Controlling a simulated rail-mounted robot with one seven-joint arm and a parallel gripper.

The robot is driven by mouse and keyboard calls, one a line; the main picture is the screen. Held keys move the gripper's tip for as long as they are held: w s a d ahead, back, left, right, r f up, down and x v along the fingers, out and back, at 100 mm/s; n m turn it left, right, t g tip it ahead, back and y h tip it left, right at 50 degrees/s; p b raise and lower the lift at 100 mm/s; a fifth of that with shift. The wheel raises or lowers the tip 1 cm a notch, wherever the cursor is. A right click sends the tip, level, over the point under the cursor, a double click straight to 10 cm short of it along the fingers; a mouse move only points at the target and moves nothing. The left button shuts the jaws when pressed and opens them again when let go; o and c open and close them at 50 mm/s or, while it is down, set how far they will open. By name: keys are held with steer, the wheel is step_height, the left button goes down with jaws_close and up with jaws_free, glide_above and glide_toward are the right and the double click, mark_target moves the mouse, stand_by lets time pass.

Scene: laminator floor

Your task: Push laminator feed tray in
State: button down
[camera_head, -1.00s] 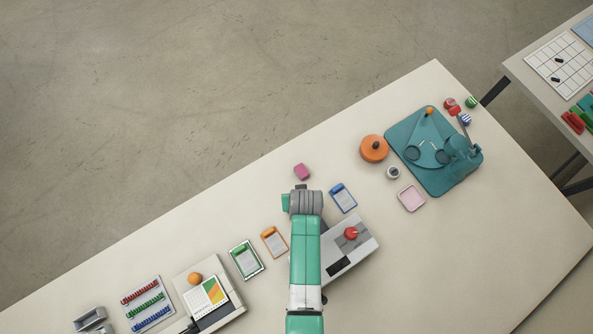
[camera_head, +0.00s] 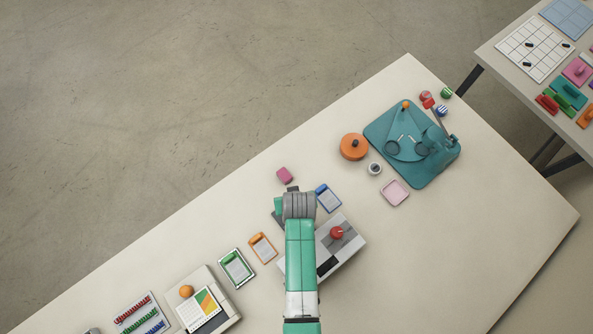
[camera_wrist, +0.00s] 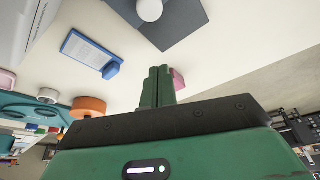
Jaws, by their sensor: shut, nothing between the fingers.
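The laminator (camera_head: 345,246) is a pale box with a grey top and a red knob (camera_head: 337,232). It stands on the table, partly covered by my arm. A dark grey plate, seemingly its feed tray (camera_wrist: 186,24), shows at the top of the wrist view with a white round knob (camera_wrist: 149,9) on it. Contact cannot be told.
A blue clipboard (camera_head: 328,199) and a pink block (camera_head: 284,175) lie close to my wrist. Orange (camera_head: 262,248) and green (camera_head: 237,268) clipboards lie to the left. An orange round container (camera_head: 354,147) and a teal device (camera_head: 412,150) stand at the right. The table front right is clear.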

steer(key=v, duration=0.8)
steer(key=shift+s, duration=0.4)
steer(key=shift+w, duration=0.1)
steer(key=w+r+t+p, duration=0.1)
steer(key=w+r+t, duration=0.1)
steer(key=w+r, duration=0.35)
steer(key=w+r+t, duration=0.2)
steer(key=r, duration=0.6)
steer(key=w+r+t+p, duration=0.1)
steer(key=w+r, duration=0.2)
steer(key=r, duration=0.3)
steer(key=w+r+t+p, duration=0.25)
steer(key=r+t, duration=0.35)
steer(key=r, duration=1.7)
steer(key=s+r+t, duration=0.3)
steer(key=s+r, duration=0.1)
steer(key=r, duration=0.7)
steer(key=s+a+r+m+t+p, duration=0.1)
steer(key=s+r+t, duration=0.2)
steer(key=r, duration=0.8)
steer(key=s+r+t, duration=0.4)
steer(key=s+r, duration=0.3)
steer(key=r, duration=0.5)
steer(key=shift+a+m, duration=0.3)
steer(key=shift+a, duration=0.05)
